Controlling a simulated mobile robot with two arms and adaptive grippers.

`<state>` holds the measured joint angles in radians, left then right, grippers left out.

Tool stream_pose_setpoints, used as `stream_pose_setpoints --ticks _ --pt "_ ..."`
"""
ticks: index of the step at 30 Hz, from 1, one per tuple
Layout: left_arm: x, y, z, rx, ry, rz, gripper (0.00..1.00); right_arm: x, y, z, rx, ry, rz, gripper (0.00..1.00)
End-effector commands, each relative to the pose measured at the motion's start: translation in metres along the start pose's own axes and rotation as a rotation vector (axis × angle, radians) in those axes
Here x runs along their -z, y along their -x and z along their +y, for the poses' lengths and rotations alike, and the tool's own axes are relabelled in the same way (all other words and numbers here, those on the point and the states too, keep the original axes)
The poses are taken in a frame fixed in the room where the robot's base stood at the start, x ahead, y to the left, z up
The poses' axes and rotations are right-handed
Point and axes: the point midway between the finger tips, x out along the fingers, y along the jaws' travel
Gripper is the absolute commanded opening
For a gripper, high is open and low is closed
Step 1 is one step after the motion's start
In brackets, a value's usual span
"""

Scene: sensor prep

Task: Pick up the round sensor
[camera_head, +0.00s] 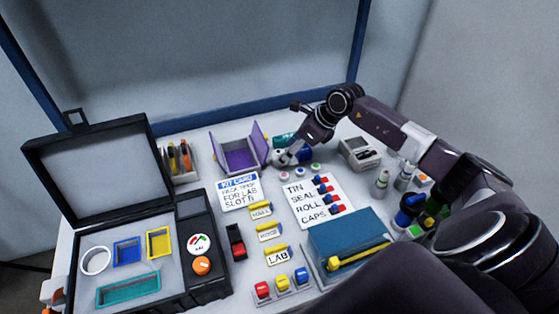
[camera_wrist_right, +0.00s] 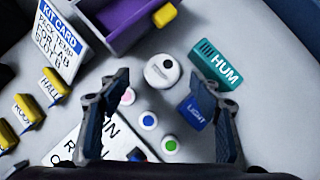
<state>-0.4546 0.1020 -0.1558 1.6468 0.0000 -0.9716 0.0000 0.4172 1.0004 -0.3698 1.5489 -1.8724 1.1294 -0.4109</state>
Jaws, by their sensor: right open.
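The round sensor (camera_wrist_right: 160,76) is a white disc with a dark spot, lying on the table in the right wrist view. In the head view it is a small pale shape (camera_head: 279,156) partly hidden by my right gripper. My right gripper (camera_head: 291,158) is open and empty. In the wrist view its two fingertips (camera_wrist_right: 160,88) are spread to either side of the round sensor, with the sensor just ahead between them. How high the fingertips are above the table is hard to tell. My left gripper is not in view.
A teal HUM block (camera_wrist_right: 216,65) and a blue LIGHT block (camera_wrist_right: 195,112) lie close to the round sensor. A purple open box (camera_head: 240,158) stands beside it. Small coloured round pieces (camera_wrist_right: 148,120) lie near the fingers. An open black case (camera_head: 125,222) is at the left.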

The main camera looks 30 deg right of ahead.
Motion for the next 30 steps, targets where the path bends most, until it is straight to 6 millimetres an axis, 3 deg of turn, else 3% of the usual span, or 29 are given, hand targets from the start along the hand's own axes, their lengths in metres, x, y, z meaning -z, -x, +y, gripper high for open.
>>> stream_pose_setpoints --ticks 9,18,30 --pt "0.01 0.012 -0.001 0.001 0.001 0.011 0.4 -0.003 -0.043 -0.003 -0.001 -0.002 0.0 0.59" --pt "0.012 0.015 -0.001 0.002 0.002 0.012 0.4 -0.003 -0.049 -0.003 0.001 0.0 0.001 0.59" --pt "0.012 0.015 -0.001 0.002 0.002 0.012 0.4 -0.002 -0.048 -0.003 0.001 0.0 0.001 0.16"
